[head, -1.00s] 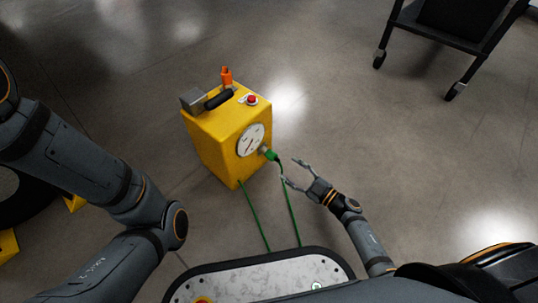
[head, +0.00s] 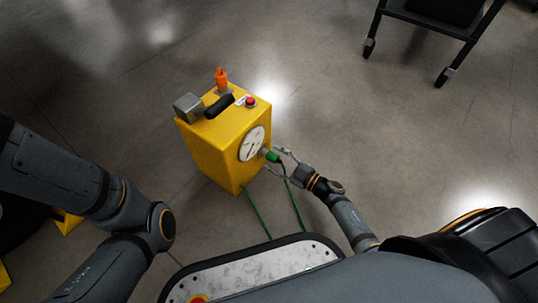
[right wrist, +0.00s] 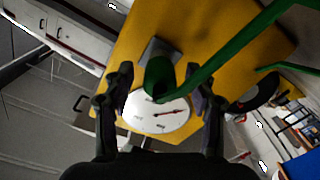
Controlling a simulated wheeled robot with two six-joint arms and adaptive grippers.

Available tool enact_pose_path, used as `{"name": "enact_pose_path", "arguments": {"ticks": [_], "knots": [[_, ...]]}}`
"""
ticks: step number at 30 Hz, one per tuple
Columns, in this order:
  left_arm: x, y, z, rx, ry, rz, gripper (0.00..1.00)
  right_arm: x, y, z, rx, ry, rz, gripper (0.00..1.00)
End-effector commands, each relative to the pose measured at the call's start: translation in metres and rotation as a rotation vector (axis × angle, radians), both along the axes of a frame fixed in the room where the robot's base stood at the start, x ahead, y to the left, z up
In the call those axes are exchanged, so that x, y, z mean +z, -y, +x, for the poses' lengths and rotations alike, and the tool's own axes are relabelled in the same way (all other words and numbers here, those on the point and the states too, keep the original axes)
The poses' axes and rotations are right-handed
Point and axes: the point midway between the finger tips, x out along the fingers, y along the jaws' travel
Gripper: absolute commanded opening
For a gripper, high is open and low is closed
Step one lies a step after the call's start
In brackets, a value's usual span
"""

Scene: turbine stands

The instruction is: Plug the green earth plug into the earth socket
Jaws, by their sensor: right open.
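The green plug (head: 273,156) is at a small grey fitting (head: 264,151) on the gauge side of a yellow box (head: 212,150). I cannot tell how deep it sits there. A green cable (head: 295,205) hangs from it. My right gripper (head: 271,159) is open, with its fingers reaching around the plug. In the right wrist view the plug (right wrist: 158,76) stands between the two open fingers (right wrist: 158,80), with gaps on both sides. The cable (right wrist: 235,48) crosses above the right finger. I cannot make out a separate earth socket. My left gripper is out of view.
A black wheeled cart (head: 430,22) stands at the upper right. The floor between is clear.

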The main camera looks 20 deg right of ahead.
Motion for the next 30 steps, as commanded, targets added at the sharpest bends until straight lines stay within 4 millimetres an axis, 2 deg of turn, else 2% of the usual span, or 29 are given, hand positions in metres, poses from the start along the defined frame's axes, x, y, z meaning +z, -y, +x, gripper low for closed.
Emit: {"name": "enact_pose_path", "arguments": {"ticks": [23,30], "knots": [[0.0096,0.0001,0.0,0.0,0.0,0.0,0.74,0.0002,-0.0004,0.0001,0.0,0.001,0.001,0.57],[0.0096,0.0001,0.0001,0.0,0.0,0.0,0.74,0.0002,-0.0003,0.0,0.0,0.0,0.0,0.27]]}}
